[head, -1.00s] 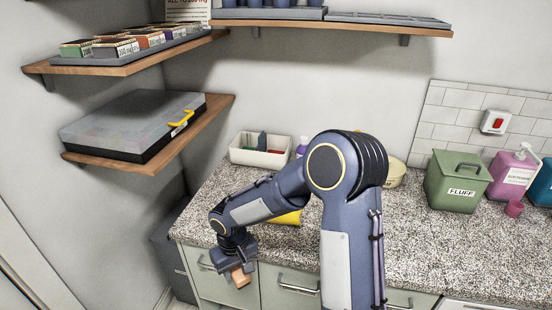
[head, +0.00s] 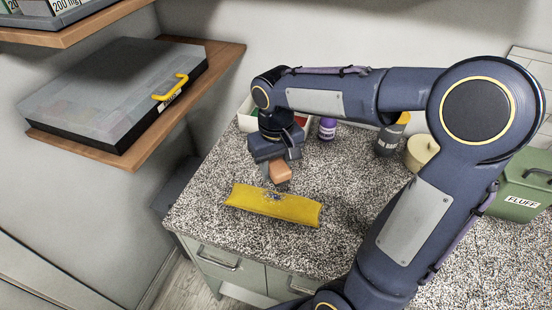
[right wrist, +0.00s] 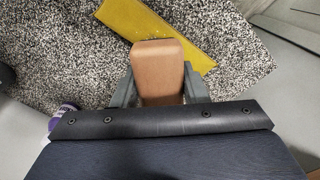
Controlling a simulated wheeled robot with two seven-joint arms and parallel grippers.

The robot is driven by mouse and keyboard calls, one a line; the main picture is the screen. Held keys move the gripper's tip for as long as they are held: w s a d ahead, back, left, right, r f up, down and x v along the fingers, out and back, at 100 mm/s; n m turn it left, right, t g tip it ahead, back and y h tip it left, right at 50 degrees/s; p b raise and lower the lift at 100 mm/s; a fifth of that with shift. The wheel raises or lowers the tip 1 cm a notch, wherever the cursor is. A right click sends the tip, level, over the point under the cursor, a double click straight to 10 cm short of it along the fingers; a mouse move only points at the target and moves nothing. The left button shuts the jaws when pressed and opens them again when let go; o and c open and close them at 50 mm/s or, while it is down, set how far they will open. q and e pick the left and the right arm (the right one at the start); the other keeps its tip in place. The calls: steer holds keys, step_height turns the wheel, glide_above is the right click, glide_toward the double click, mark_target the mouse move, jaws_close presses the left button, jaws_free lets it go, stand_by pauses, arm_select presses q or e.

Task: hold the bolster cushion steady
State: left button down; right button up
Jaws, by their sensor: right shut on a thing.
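A tan block with rounded edges (head: 281,174) is clamped in my right gripper (head: 278,162); I take it for the bolster cushion, though the pictures do not make this certain. In the right wrist view the block (right wrist: 158,68) sits between the two grey fingers of the gripper (right wrist: 160,90), one on each side, and sticks out beyond them. It is over the speckled counter (head: 345,185), just behind a long yellow case (head: 275,206). Whether the block touches the counter is hard to tell. My left gripper is not in view.
A white bin (head: 246,119), a purple bottle (head: 327,128), a grey bottle (head: 391,138) and a cream pot (head: 420,152) stand towards the back. A green FLUFF canister (head: 522,188) is at right. A grey case (head: 112,90) lies on the left shelf. Counter around the yellow case is clear.

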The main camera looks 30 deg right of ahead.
steer(key=b, duration=0.6)
glide_above(276, 201)
step_height(276, 201, down, 8)
steer(key=shift+f, duration=0.1)
step_height(276, 201, up, 4)
steer(key=p, duration=0.3)
steer(key=shift+r+p, duration=0.6)
